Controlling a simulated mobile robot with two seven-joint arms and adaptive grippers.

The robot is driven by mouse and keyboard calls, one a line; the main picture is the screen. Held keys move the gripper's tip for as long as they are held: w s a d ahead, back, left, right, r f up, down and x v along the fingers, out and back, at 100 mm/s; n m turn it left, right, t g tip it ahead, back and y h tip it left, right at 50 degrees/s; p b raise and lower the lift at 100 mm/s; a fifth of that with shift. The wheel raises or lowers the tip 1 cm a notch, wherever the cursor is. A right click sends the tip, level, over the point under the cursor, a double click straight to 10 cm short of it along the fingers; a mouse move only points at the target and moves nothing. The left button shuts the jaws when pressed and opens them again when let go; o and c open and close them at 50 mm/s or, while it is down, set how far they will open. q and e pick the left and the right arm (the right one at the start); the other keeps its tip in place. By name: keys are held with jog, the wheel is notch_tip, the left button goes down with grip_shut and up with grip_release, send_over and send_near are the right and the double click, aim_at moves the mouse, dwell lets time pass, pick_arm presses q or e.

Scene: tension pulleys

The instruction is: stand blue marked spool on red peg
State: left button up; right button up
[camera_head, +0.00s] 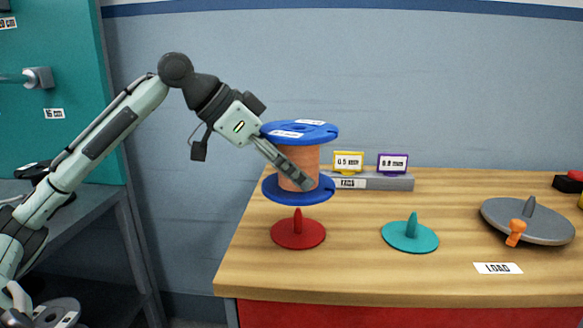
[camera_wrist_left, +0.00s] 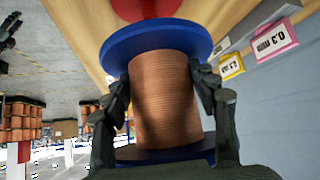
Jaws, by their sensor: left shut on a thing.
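The blue marked spool (camera_head: 299,133) has two blue flanges with white labels on the top one and copper-coloured wire wound between them. My left gripper (camera_head: 303,182) is shut on its wire-wound middle and holds it upright in the air. The red peg (camera_head: 298,233) stands on a round red base on the table, just below the spool, with a visible gap between. In the left wrist view the fingers grip both sides of the copper winding (camera_wrist_left: 165,100), and part of the red base (camera_wrist_left: 150,8) shows beyond the far flange.
A teal peg (camera_head: 410,235) stands to the right, and a grey disc (camera_head: 527,221) with a peg and orange knob lies further right. Behind is a grey rack (camera_head: 385,183) with yellow and purple tags. A LOAD label (camera_head: 497,268) lies at the front.

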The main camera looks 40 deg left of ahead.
aim_at(292, 192)
pick_arm(q)
jog(key=shift+f+b, duration=0.45)
jog(key=shift+f, duration=0.15)
jog(key=shift+f, duration=0.1)
dwell(0.7)
jog(key=shift+f+b, duration=1)
jog(key=shift+f, duration=0.35)
jog(key=shift+f, duration=0.15)
dwell(0.4)
jog(key=shift+f+b, duration=0.95)
jog(key=shift+f, duration=0.4)
jog(key=shift+f, duration=0.2)
dwell(0.5)
